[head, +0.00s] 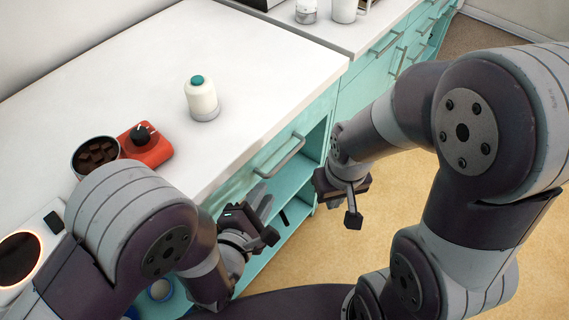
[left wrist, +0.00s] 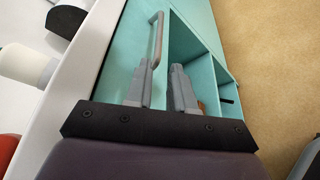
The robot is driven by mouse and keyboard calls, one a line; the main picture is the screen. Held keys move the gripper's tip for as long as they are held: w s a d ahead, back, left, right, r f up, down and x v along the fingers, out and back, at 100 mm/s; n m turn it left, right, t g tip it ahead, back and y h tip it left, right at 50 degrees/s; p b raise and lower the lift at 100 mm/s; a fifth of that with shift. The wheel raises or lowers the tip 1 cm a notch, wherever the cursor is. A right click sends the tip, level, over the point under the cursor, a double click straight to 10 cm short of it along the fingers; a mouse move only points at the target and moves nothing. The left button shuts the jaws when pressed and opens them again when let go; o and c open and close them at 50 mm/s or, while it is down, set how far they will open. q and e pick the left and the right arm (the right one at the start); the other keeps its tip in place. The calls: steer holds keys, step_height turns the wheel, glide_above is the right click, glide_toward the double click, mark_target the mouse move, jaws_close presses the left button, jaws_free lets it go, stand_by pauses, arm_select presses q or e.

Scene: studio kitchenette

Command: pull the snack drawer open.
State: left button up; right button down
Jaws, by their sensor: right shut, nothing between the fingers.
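A teal drawer front with a grey bar handle (head: 280,156) sits just under the white counter's front edge. No label shows on it, and it looks shut. The handle (left wrist: 157,38) also shows in the left wrist view, just beyond my left fingertips. My left gripper (head: 262,197) is below the handle's near end. In the left wrist view its two fingers (left wrist: 161,72) are apart, with a gap between them, and the handle's lower end lies close to the left fingertip. I cannot tell whether they touch. My right gripper (head: 351,213) hangs empty and shut over the floor, right of the drawer.
Open teal shelves (head: 288,190) lie under the drawer. On the counter (head: 150,75) stand a white bottle with a green cap (head: 202,98), a red box with a black knob (head: 147,145) and a pot of brown pieces (head: 97,155). The tan floor (head: 320,255) is clear.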

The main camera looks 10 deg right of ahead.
mark_target(279, 168)
arm_select(q)
steer(key=x, duration=0.5)
steer(key=b+x, duration=0.1)
steer(key=x, duration=0.5)
steer(key=shift+w+d+r, duration=0.15)
steer(key=shift+w+d, duration=0.05)
steer(key=shift+w, duration=0.1)
jaws_close()
